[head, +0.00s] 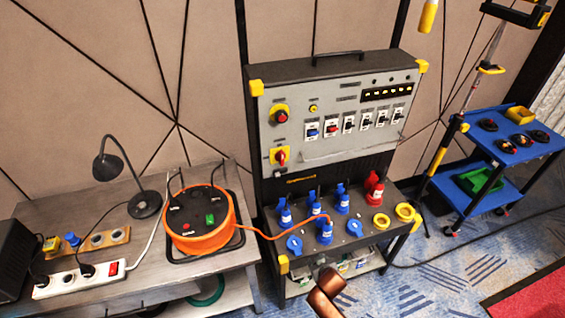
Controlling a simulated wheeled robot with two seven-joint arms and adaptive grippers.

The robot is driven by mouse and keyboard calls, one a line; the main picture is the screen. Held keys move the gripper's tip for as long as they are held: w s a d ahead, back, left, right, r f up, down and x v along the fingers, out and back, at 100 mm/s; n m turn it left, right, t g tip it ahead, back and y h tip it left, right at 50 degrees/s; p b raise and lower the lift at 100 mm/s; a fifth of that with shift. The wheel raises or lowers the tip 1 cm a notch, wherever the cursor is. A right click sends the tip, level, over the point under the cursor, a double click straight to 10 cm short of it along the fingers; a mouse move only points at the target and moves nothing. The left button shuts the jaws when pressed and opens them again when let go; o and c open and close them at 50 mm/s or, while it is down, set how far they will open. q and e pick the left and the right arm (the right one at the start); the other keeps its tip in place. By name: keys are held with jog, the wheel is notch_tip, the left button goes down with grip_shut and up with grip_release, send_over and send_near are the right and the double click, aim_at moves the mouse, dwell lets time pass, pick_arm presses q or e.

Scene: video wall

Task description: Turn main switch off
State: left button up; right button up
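A grey power distribution panel (312,152) with yellow corners stands at the middle. At its lower left is a red rotary switch (281,156) on a yellow plate; its handle looks roughly upright, but it is small. Above it is a red round button (280,115) on a yellow base. A row of breakers (348,124) runs to the right; I cannot read which control is labelled main. My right gripper (326,290) shows as a copper-coloured shape at the bottom edge, below and apart from the panel. Its fingers cannot be told apart. My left gripper is out of view.
Blue and red sockets (375,187) stand on the ledge below the panel. An orange cable reel (198,243), a lamp (145,204) and a power strip (80,280) are on the left table. A blue cart (470,182) stands right. Space before the panel face looks clear.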

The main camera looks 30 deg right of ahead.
jog(key=w+d+r+m+t+h, duration=0.15)
jog(key=w+r+t, duration=0.25)
jog(key=w+r, duration=0.9)
jog(key=t+b, duration=0.2)
jog(key=t, duration=0.4)
send_near(282, 157)
jog(key=x, duration=0.2)
jog(key=shift+y, duration=0.35)
jog(key=x, duration=0.7)
jog(key=shift+w+d+r, duration=0.1)
jog(key=shift+w+d, duration=0.05)
jog(key=shift+d, duration=0.15)
jog(key=shift+c, duration=0.5)
grip_shut()
